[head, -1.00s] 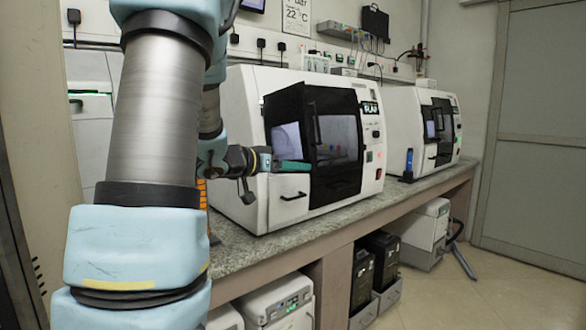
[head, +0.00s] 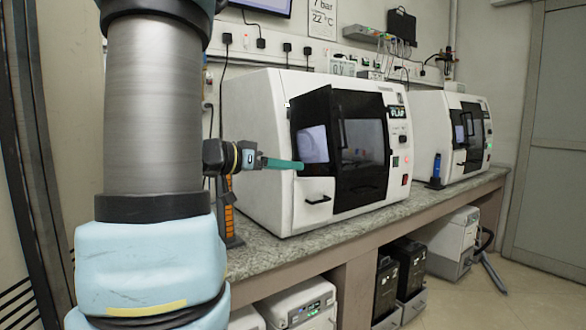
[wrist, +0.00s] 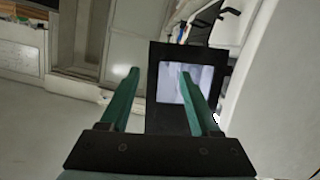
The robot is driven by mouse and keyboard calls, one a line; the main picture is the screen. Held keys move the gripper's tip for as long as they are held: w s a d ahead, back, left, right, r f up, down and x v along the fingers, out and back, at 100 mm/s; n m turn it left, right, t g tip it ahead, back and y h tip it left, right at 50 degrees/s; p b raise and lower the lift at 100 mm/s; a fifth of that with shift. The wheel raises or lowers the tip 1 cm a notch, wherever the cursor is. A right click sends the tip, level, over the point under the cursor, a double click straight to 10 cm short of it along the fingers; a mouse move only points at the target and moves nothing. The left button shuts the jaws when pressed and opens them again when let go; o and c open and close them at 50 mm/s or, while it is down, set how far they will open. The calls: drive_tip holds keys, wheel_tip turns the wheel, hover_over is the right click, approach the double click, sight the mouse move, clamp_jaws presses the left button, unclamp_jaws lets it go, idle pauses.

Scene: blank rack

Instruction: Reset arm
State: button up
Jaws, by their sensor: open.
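My gripper (head: 298,165) is at the left front of the white milling machine (head: 255,115) in the head view, with its teal fingers pointing right. In the wrist view my gripper (wrist: 162,80) shows two teal fingers spread apart with nothing between them. Beyond the fingers is a black-framed panel with a pale window (wrist: 180,82), which appears to be the machine's door (head: 314,142). I cannot tell whether the fingers touch it. My arm stands large at the left of the head view and hides what is behind it.
The machine stands on a grey stone bench (head: 275,248). A second white machine (head: 430,115) and a blue bottle (head: 436,168) are to its right. An orange object (head: 229,205) stands left of the first machine. Black boxes (head: 408,262) are under the bench. Floor at the right is open.

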drive_tip(key=w+a+f+n+t+y+p, duration=0.2)
drive_tip(key=w+a+n+t+y+p, duration=0.15)
drive_tip(key=w+y, duration=0.2)
drive_tip(key=s+a+f+n+g+y+p, duration=0.1)
drive_tip(key=s+a+f+n+g+y, duration=0.15)
drive_tip(key=f+y, duration=0.3)
drive_tip(key=s+d+f+g+p, duration=0.1)
drive_tip(key=s+f+g, duration=0.1)
drive_tip(key=s, duration=0.4)
drive_tip(key=s+f+n+g+y+p, duration=0.1)
drive_tip(key=s+f+g, duration=0.1)
drive_tip(key=s, duration=0.5)
drive_tip(key=s+d+f+g+p, duration=0.1)
drive_tip(key=s+f+g, duration=0.2)
drive_tip(key=s, duration=0.3)
drive_tip(key=shift+s+d+g, duration=0.15)
drive_tip(key=shift+d+g, duration=0.2)
drive_tip(key=shift+g, duration=0.45)
drive_tip(key=shift+f, duration=0.1)
